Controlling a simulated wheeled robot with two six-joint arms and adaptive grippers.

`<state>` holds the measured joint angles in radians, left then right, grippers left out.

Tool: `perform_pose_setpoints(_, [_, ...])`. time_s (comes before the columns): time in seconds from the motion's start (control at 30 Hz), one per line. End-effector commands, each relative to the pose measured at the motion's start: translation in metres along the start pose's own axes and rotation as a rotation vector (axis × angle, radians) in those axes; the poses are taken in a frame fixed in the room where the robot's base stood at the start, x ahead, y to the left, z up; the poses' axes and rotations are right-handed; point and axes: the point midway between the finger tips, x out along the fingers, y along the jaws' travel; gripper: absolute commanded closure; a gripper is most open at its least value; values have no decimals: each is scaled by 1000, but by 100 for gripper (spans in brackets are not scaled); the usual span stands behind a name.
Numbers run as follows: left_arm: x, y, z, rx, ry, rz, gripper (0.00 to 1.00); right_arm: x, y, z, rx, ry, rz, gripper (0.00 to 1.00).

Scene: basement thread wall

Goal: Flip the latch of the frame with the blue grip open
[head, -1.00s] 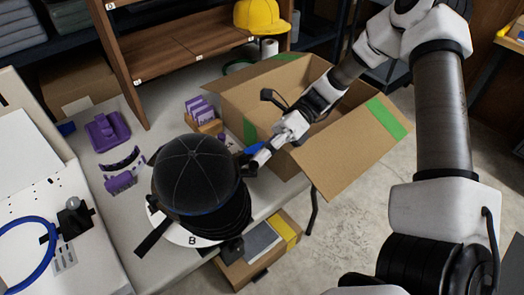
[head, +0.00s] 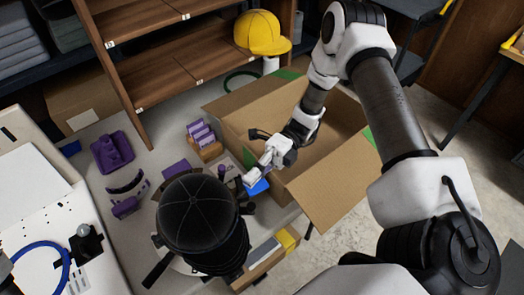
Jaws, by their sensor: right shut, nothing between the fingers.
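A black cap (head: 193,208) sits on a round black frame (head: 226,252) at the table's front edge. A blue grip (head: 258,187) sticks out to the right of the cap, beside a small dark part (head: 243,192) that looks like the latch. My right gripper (head: 249,180) is shut and empty, with its fingertips right at the blue grip. I cannot tell whether they touch it. The cap hides part of the frame.
An open cardboard box (head: 285,190) stands close on the right, under my right arm. Purple spools in a small holder (head: 203,141) stand behind the cap. A purple device (head: 111,151) and a white board (head: 70,225) are on the left. A yellow cap (head: 262,33) is at the back.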

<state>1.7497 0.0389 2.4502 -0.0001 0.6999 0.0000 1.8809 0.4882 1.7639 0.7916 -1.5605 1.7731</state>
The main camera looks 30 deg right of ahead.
Motion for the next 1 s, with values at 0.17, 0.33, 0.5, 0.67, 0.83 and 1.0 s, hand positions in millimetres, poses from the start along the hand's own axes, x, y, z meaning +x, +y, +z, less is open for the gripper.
perform_pose_setpoints(0.17, [0,0,0,-1,0,0,60,0,0,6,-2,0,1,100])
perform_pose_setpoints(0.33, [0,0,0,-1,1,0,60,0,0,6,-3,-1,0,100])
perform_pose_setpoints(0.5, [0,0,0,-1,1,0,60,-13,0,6,-5,-2,-1,100])
perform_pose_setpoints(0.67, [0,0,0,-1,1,0,60,-47,0,7,-6,-4,-3,100])
perform_pose_setpoints(0.83, [0,0,0,-1,1,0,60,-86,0,7,-3,-3,-5,100])
perform_pose_setpoints(1.0, [0,0,0,-1,1,0,60,-111,0,8,-1,-1,-4,100])
